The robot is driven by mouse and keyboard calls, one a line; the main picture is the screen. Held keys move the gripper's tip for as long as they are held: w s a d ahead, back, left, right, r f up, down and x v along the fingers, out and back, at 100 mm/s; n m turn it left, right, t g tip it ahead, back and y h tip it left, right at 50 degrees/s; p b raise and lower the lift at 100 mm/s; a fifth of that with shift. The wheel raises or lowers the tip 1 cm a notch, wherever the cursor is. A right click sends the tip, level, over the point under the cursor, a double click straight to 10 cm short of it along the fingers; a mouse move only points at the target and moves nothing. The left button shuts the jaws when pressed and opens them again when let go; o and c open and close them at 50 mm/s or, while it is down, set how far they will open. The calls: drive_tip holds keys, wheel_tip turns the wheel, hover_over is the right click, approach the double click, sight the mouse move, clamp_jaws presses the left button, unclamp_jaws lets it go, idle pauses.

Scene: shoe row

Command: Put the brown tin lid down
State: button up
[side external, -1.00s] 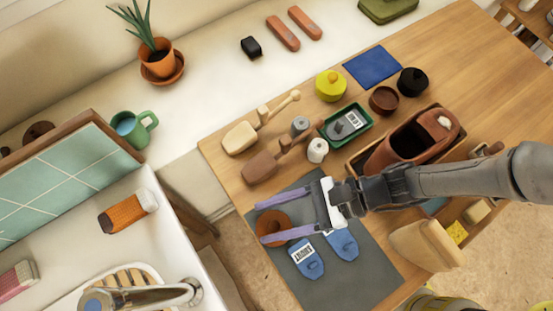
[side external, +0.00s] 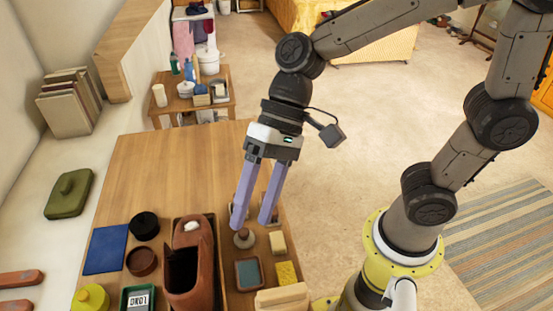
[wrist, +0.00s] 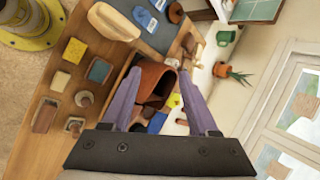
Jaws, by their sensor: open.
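My gripper (side external: 254,222) is open and empty, fingers pointing down above the table's right side, beyond the brown shoe. In the wrist view nothing is between its fingers (wrist: 160,76). The brown tin (side external: 141,262) stands open, without a lid, next to the black lidded tin (side external: 144,225) and left of the shoe. The grey mat (wrist: 160,38) is partly visible at the top of the wrist view, with blue pieces (wrist: 145,17) on it. I cannot make out the brown tin lid in either current view.
The brown shoe (side external: 207,255) sits in a wooden tray. A small round-knobbed item (side external: 243,239) stands just below my fingertips. A yellow sponge (side external: 287,274) and a pale block (side external: 278,242) lie nearby. The table's far part (side external: 180,160) is bare wood.

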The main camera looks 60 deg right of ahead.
drive_tip(key=s+d+r+n+t+h, duration=0.1)
drive_tip(key=d+t+h, duration=0.2)
drive_tip(key=d, duration=0.8)
drive_tip(key=shift+s+d+r, duration=0.2)
drive_tip(key=shift+s+d, duration=0.1)
drive_tip(key=shift+s, duration=0.05)
drive_tip(key=shift+o, duration=1)
drive_tip(key=s+d+n+t+h, duration=0.1)
drive_tip(key=s+d+t+h, duration=0.2)
drive_tip(key=d, duration=0.7)
drive_tip(key=shift+s+d+r+h, duration=0.25)
drive_tip(key=shift+h, duration=0.35)
drive_tip(key=o, duration=0.4)
drive_tip(key=shift+d, duration=0.2)
drive_tip(key=shift+o, duration=0.2)
